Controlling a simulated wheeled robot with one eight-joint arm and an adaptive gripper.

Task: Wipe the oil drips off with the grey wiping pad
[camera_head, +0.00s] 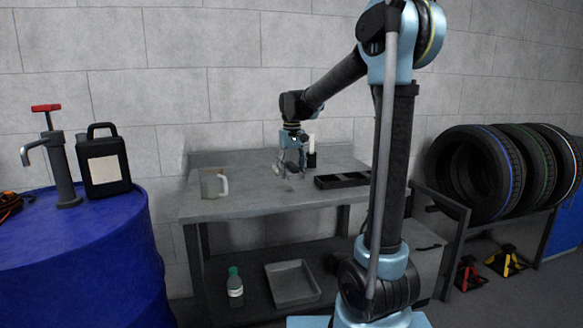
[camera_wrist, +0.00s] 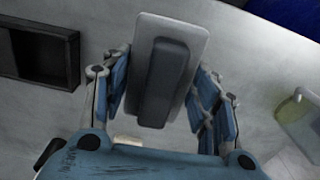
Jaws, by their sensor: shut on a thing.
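The grey wiping pad (camera_wrist: 196,45) is a light grey plate with a dark grey grip block on its back. My gripper (camera_wrist: 165,78) is shut on it, with a blue finger linkage on each side. In the head view my gripper (camera_head: 292,166) points down over the middle of the workbench (camera_head: 240,204). The pad is too small there to tell whether it touches the bench top. A faint dark mark (camera_head: 289,190) shows on the bench just in front of my gripper; I cannot tell if it is oil. No clear drips show in the wrist view.
A clear jug (camera_head: 210,184) stands left on the bench, and a black divided tray (camera_head: 343,181) lies right. A dark bottle with a white top (camera_head: 311,150) stands behind my gripper. The lower shelf holds a green-capped bottle (camera_head: 235,288) and a grey pan (camera_head: 292,284). A blue drum (camera_head: 80,250) stands left.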

